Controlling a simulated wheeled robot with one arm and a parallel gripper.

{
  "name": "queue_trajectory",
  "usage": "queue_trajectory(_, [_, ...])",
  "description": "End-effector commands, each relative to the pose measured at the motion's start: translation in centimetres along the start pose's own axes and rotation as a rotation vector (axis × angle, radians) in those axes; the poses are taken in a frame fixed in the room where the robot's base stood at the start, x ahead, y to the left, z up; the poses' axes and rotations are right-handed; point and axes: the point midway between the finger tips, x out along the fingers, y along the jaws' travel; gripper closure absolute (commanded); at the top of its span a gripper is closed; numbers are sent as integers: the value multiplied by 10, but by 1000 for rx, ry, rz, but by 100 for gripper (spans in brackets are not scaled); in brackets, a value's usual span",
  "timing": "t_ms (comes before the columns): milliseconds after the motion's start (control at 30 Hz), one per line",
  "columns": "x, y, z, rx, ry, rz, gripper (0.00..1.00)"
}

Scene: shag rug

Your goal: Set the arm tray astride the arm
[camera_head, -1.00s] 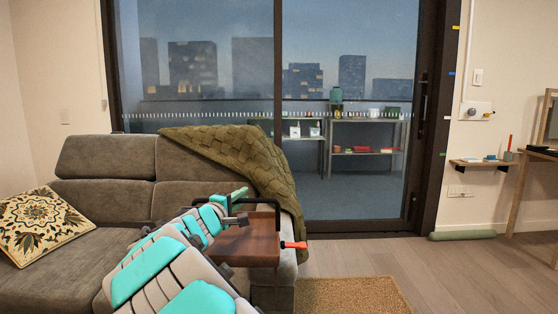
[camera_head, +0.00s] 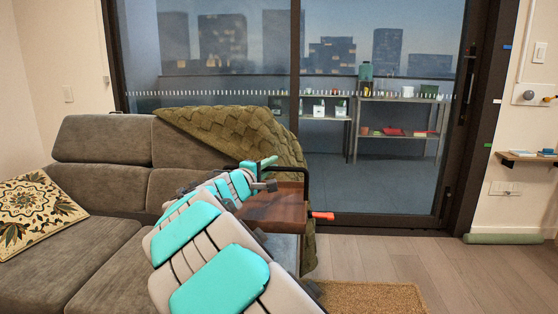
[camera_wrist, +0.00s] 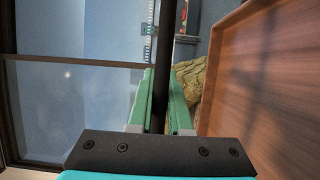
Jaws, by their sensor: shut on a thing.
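The arm tray (camera_head: 275,210) is a brown wooden board with black rail handles, and in the wrist view its wood face (camera_wrist: 270,85) fills the right side. My gripper (camera_head: 267,164) is shut on a black bar of the tray, which runs between the green fingers in the wrist view (camera_wrist: 159,100). The tray is at the right end of the grey sofa (camera_head: 100,240), in front of the sofa's right arm (camera_head: 285,248), which is mostly hidden. An orange-red piece (camera_head: 322,215) sticks out at the tray's right. I cannot tell whether the tray touches the arm.
A green knitted blanket (camera_head: 235,130) drapes over the sofa back and its right end, close behind the tray. A patterned cushion (camera_head: 38,212) lies at the left. A tan shag rug (camera_head: 370,297) and bare wood floor (camera_head: 400,260) are at the right. Glass doors (camera_head: 385,190) stand behind.

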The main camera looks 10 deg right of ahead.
Motion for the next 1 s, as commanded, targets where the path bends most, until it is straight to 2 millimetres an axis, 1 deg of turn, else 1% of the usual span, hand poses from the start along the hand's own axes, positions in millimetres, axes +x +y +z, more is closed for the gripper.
queue_trajectory(233, [0,2,0,1,1,3,100])
queue_trajectory(633, [-1,-1,-1,3,4,11,100])
queue_trajectory(1000, [0,-26,0,2,4,8,100])
